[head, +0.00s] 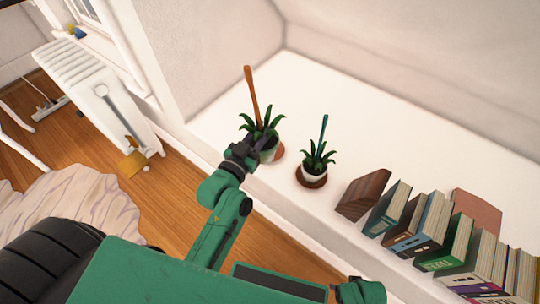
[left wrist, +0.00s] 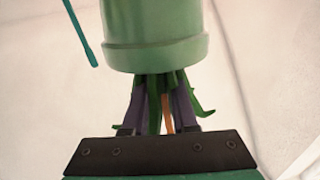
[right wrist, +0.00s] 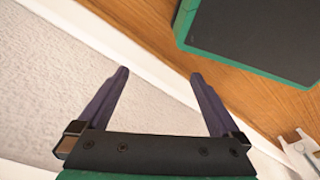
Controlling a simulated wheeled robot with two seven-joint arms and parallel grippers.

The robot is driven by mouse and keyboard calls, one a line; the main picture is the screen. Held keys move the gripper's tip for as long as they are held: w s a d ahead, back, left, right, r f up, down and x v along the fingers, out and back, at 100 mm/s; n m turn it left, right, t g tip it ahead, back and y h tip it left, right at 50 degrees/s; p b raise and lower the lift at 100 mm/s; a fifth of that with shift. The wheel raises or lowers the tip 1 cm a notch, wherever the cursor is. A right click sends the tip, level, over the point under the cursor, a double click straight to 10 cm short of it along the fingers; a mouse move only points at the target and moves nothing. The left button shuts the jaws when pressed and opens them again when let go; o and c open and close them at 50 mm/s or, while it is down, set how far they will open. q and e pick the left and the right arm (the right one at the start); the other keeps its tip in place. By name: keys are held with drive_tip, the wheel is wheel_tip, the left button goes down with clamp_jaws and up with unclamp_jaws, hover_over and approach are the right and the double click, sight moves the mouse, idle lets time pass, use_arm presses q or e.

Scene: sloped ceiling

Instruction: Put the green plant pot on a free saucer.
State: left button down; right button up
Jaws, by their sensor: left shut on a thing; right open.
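The green plant pot (head: 268,155) has spiky leaves and an orange stick, and is at the ledge's left part in the head view. My left gripper (head: 262,142) is shut on its plant end; in the left wrist view the purple fingers flank the leaves and stick below the pot (left wrist: 153,35). A reddish-brown saucer (head: 279,153) shows partly at the pot's right side; I cannot tell whether the pot touches it. My right gripper (right wrist: 160,80) is open and empty in the right wrist view.
A brown block (head: 363,194) and a row of books (head: 430,225) stand on the white ledge (head: 370,125) at the right, with a reddish flat thing (head: 477,212) behind them. The ledge behind the pots is clear. A white radiator (head: 97,95) stands at the left.

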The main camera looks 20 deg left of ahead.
drive_tip(key=w+a+b, duration=0.2)
drive_tip(key=w+b, duration=0.4)
drive_tip(key=b, duration=0.3)
use_arm(q)
drive_tip(key=w+a+r+m+g+h+b, duration=0.1)
drive_tip(key=w+a+m+h+b, duration=0.15)
drive_tip(key=w+b, duration=0.85)
use_arm(e)
wheel_tip(320, 180, up, 8)
drive_tip(key=a+f+t+y+p, duration=0.1)
drive_tip(key=p, duration=0.2)
use_arm(q)
drive_tip(key=w+f+b, duration=0.3)
drive_tip(key=f+b, duration=0.4)
drive_tip(key=f, duration=1.2)
drive_tip(key=shift+w+d+n, duration=0.15)
drive_tip(key=shift+d+n, duration=0.2)
use_arm(e)
drive_tip(key=w+a+f+t+y, duration=0.2)
drive_tip(key=a+f+t, duration=0.1)
drive_tip(key=a, duration=0.3)
drive_tip(key=w+a+f+t+y, duration=0.3)
drive_tip(key=a+f+t, duration=0.1)
drive_tip(key=a, duration=0.3)
drive_tip(key=shift+w+a+f+t, duration=0.15)
drive_tip(key=shift+w+t, duration=0.05)
drive_tip(key=shift+t, duration=0.5)
use_arm(q)
drive_tip(key=shift+f, duration=0.15)
